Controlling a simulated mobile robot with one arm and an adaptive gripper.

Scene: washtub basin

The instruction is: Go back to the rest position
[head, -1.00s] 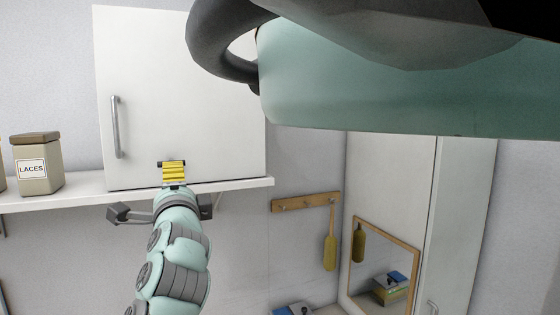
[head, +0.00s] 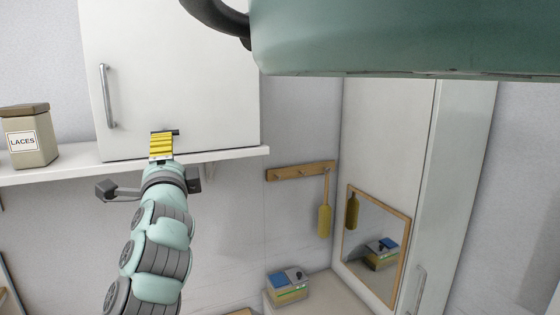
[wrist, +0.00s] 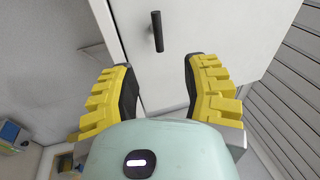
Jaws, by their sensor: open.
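My gripper (head: 161,146) has yellow ridged fingers and is in front of the lower part of a white cabinet door in the head view. In the wrist view my gripper (wrist: 158,85) has its two fingers spread wide apart with nothing between them. Beyond the fingertips is the white cabinet (head: 190,80) with a vertical bar handle (head: 107,95). The door looks shut.
A shelf (head: 60,172) runs under the cabinet and bears a jar labelled LACES (head: 30,138). A peg rail (head: 300,171) holds a yellow paddle-shaped thing (head: 324,218). A box (head: 288,286) stands low near a mirror (head: 374,243). My own body covers the top right.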

